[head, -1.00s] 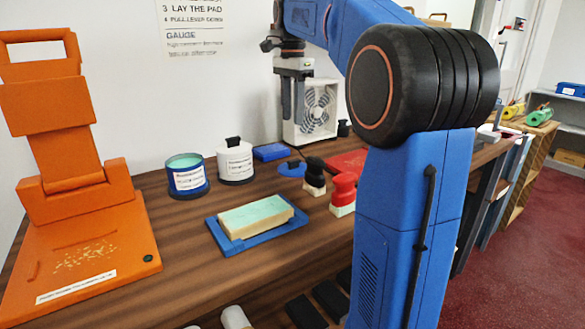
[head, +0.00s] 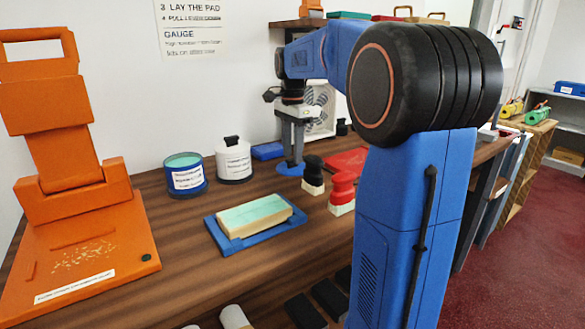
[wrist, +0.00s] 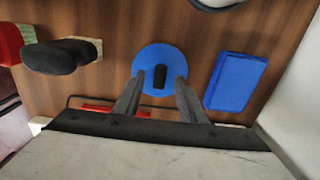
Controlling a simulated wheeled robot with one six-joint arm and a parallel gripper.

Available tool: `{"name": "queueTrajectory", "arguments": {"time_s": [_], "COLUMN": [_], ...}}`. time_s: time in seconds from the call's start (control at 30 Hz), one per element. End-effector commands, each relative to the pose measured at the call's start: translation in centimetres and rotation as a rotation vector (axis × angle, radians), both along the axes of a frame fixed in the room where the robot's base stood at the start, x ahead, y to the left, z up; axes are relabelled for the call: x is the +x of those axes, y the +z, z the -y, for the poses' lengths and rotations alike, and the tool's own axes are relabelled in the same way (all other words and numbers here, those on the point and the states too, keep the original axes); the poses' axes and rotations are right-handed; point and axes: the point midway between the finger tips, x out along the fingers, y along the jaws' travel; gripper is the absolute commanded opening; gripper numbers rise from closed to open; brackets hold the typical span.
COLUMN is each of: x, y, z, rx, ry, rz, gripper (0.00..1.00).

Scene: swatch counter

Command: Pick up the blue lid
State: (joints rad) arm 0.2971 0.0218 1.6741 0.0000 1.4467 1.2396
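The blue lid (head: 287,170) is a round flat disc lying on the wooden counter, partly hidden behind my gripper in the head view. In the wrist view the blue lid (wrist: 160,50) shows a short black knob (wrist: 160,76) at its middle. My gripper (head: 294,163) is lowered over the lid, pointing down. In the wrist view the gripper (wrist: 160,78) is open, with one fingertip on each side of the knob and a visible gap on both sides. I cannot tell exactly how high the tips are above the lid.
A blue box (wrist: 235,82) lies close to the right of the lid in the wrist view. A black stamp (head: 313,176) and a red stamp (head: 343,192) stand nearby. A white jar (head: 233,160), an open blue pot (head: 186,175) and a blue tray (head: 233,243) holding a pad stand left.

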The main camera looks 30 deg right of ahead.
Motion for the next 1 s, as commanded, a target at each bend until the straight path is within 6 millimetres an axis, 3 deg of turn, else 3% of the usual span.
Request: {"name": "queueTrajectory", "arguments": {"time_s": [0.13,0.37,0.53,0.87,1.0], "x": [0.0,0.0,0.0,0.0,0.1], "y": [-1.0,-1.1,-1.1,-1.0,0.2], "z": [0.0,0.0,0.0,0.0,0.0], "rx": [0.0,0.0,0.0,0.0,-0.001], "ry": [0.0,0.0,0.0,0.0,0.0], "rz": [0.0,0.001,0.001,0.001,0.003], "gripper": [0.38,0.38,0.0,0.0,0.0]}}
